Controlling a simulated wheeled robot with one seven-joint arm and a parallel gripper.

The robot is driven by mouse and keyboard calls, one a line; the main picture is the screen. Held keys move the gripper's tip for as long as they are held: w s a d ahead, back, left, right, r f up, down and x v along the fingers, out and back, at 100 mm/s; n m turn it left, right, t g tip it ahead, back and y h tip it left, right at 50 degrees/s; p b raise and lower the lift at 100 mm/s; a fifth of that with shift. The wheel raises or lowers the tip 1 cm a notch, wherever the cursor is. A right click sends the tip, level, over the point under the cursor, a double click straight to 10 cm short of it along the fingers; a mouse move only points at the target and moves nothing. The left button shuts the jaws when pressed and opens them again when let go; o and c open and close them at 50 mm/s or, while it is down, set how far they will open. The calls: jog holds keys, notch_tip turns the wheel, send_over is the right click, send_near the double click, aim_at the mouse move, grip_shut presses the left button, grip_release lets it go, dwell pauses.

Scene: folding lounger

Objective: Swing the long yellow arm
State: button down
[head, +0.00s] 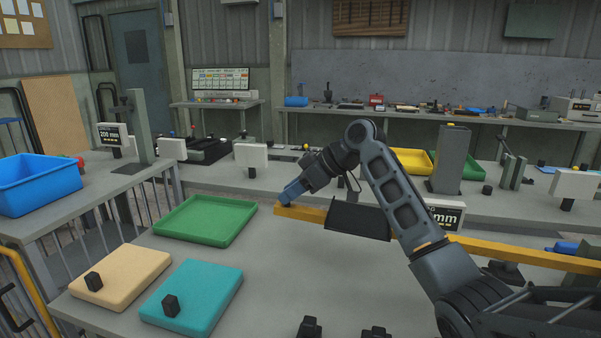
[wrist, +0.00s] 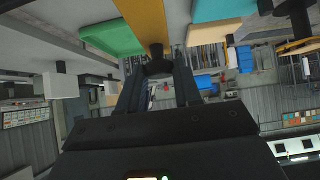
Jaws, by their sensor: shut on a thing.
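The long yellow arm (head: 528,252) reaches across the grey table from the right to its free end near the middle in the head view. My arm and a dark panel cover part of it. My gripper (head: 284,202) is at the free left end of the yellow arm. In the wrist view the yellow arm (wrist: 142,18) runs from the top edge to a dark knob (wrist: 158,68) at its end. My gripper's fingers are on both sides of this knob, shut on it.
A green tray (head: 206,220) lies left of the yellow arm's end. A beige board (head: 125,270) and a teal board (head: 195,295), each with a black knob, lie nearer. A blue bin (head: 38,183) stands far left. The table front of the yellow arm is mostly clear.

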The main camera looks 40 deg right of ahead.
aim_at(290, 216)
jog(key=shift+g+h, duration=0.3)
jog(key=shift+g, duration=0.1)
jog(key=f, duration=0.2)
jog(key=f+b, duration=0.1)
jog(key=f, duration=0.3)
jog(key=shift+w+a+f, duration=0.1)
jog(key=shift+w, duration=0.2)
jog(key=shift+s+f, duration=0.1)
jog(key=shift+f, duration=0.45)
jog(key=shift+a, duration=0.1)
jog(key=c, duration=1.1)
grip_release()
jog(key=shift+f, duration=0.15)
jog(key=o, duration=0.3)
jog(key=shift+r, duration=0.2)
jog(key=shift+r, duration=0.15)
jog(key=v, duration=0.7)
jog(key=shift+s+r+b, duration=0.1)
jog(key=shift+r+b, duration=0.15)
jog(key=shift+b, duration=0.05)
